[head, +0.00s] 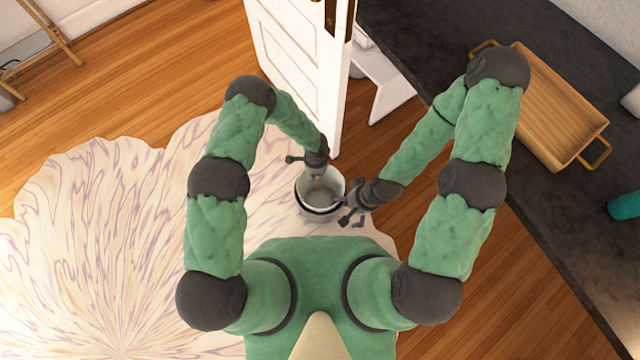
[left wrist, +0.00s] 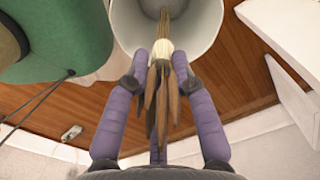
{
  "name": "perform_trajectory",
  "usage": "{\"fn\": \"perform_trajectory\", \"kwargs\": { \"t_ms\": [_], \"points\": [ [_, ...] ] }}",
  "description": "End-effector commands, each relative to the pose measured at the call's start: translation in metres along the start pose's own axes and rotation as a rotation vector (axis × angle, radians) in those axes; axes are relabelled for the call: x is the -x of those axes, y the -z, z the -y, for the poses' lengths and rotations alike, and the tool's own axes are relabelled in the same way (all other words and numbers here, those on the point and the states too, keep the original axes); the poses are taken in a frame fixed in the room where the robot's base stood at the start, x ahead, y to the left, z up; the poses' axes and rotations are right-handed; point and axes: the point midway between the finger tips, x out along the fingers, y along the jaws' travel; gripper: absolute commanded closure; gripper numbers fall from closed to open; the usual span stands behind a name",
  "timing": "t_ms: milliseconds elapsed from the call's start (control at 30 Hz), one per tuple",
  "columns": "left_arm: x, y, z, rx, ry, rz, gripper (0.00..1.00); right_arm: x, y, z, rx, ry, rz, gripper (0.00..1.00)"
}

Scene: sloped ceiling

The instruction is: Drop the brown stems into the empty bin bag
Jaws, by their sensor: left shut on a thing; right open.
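A round pale container (head: 307,204), the bin or its bag, stands on the floor between my arms. I cannot tell a separate bag from it. Its wide pale opening also shows in the left wrist view (left wrist: 203,18). My left gripper (head: 316,174) is over the container's far side, pointing down. In the left wrist view, my left gripper (left wrist: 161,68) is shut on a bundle of brown stems (left wrist: 163,92), with a pale band at the fingers. The thin ends reach toward the opening. My right gripper (head: 349,208) is open and empty at the container's right rim.
A white door (head: 298,60) stands just behind the container. A dark counter (head: 420,25) on the right bears a wooden tray (head: 545,100) and a teal object (head: 625,206). A pale patterned rug (head: 100,230) covers the floor on the left.

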Motion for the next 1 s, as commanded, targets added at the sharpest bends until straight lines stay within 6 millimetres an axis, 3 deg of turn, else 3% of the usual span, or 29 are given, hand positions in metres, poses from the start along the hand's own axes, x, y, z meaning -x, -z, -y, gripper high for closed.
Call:
{"fn": "perform_trajectory", "kwargs": {
  "t_ms": [333,800,833,900,1000],
  "points": [
    [-0.039,-0.001,-0.001,0.002,-0.001,0.001,1.0,-0.019,0.001,-0.007,0.0,0.0,0.0,0.02],
    [-0.046,-0.001,0.0,0.003,0.0,0.0,1.0,-0.021,0.001,-0.008,0.0,0.0,0.0,0.02],
    [-0.046,-0.001,0.0,0.002,0.0,0.0,0.69,-0.021,0.001,-0.008,0.0,0.0,0.0,0.02],
    [-0.046,-0.001,0.0,0.002,0.0,0.0,0.49,-0.021,0.001,-0.008,0.0,0.0,0.0,0.02],
    [-0.046,-0.001,0.0,0.002,-0.001,0.0,0.46,-0.021,0.001,-0.008,0.0,0.0,0.0,0.02]
  ]
}}
